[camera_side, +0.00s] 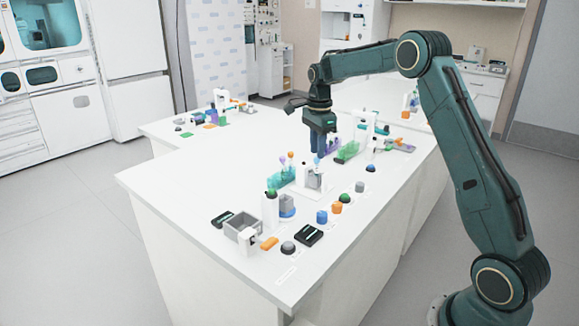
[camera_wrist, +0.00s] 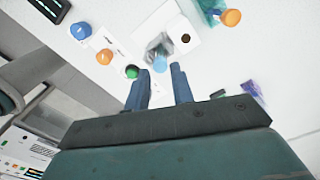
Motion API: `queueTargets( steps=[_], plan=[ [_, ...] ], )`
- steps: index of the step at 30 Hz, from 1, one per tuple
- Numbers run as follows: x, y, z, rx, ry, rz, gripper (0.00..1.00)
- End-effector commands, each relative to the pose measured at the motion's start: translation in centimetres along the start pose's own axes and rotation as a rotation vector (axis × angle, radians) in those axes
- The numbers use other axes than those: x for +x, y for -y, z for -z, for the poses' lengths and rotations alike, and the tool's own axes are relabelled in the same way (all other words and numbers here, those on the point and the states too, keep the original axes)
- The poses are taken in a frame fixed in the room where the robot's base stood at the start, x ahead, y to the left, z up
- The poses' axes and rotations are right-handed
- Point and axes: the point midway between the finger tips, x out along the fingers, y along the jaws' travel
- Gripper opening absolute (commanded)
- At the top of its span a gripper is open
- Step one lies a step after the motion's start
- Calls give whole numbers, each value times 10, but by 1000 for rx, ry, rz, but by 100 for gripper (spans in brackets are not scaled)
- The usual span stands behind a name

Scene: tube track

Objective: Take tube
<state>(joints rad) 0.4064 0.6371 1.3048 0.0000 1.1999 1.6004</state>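A tube with a pale blue round cap (camera_side: 317,161) stands at a white holder with a clear grey block (camera_side: 314,180) on the bench. In the wrist view its cap (camera_wrist: 159,64) shows just beyond and between my fingertips. My gripper (camera_side: 318,152) points down above this holder. Its two blue fingers (camera_wrist: 160,78) are apart, with nothing visible clamped between them. Whether the fingertips reach around the cap is unclear. A teal rack (camera_side: 281,179) left of the holder carries tubes with orange (camera_side: 290,155) and purple caps. A green rack (camera_side: 347,151) stands to the right, behind.
A row of coloured knobs, including orange (camera_side: 337,208), blue (camera_side: 322,217) and green (camera_wrist: 132,71), lies along the bench's right side. A grey bin (camera_side: 241,226) and black devices (camera_side: 309,235) stand at the near end. The bench's left part (camera_side: 200,170) is clear.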

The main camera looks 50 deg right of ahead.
Motion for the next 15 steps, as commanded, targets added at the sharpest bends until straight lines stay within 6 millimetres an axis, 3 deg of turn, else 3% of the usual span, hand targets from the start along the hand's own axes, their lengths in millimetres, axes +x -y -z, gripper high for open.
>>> queueTargets(
  steps=[9, 15],
  plan=[
    [36, 0, -1, -1, -1, -2, 24],
    [44, 0, -1, -1, -1, 0, 24]
  ],
)
